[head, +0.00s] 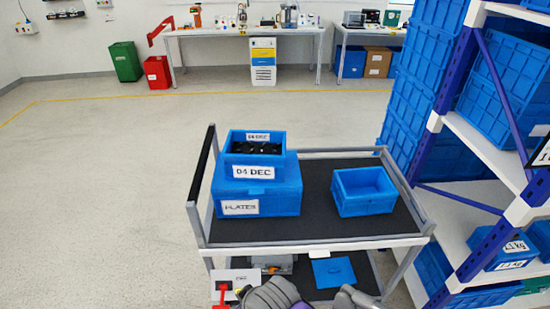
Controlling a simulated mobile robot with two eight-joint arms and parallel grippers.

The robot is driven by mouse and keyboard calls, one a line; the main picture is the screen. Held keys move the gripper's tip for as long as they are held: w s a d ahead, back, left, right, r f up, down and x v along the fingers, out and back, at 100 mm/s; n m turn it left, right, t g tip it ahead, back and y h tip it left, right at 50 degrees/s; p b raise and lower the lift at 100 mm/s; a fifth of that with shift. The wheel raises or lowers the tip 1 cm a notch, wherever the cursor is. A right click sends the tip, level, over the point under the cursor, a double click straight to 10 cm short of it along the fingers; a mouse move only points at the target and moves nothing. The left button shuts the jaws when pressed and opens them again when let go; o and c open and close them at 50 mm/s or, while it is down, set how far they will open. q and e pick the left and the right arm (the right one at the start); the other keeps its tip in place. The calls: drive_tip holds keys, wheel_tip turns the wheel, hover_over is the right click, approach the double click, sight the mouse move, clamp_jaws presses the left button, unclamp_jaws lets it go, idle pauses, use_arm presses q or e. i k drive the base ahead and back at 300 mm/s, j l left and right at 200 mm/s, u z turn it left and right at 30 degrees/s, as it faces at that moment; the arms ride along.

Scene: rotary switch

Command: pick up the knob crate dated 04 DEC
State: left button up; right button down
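The blue knob crate (270,160) is small and open-topped, with black knobs inside. White labels reading 04 DEC are on its front and its far side. It sits upright on a larger blue box labelled PLATES (285,200), on the left part of the cart's top shelf. Grey rounded parts of my own arms show at the bottom edge of the head view, below and in front of the cart. No gripper fingertips can be made out there, and nothing of mine touches the crate.
An empty blue crate (364,205) stands on the right of the cart's dark top shelf (320,229). The cart has raised end handles. A shelf rack (465,170) with blue crates stands close on the right. The floor left of the cart is clear.

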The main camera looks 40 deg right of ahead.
sight(246, 155)
drive_tip(key=l+z, duration=0.1)
drive_tip(key=z, duration=1.25)
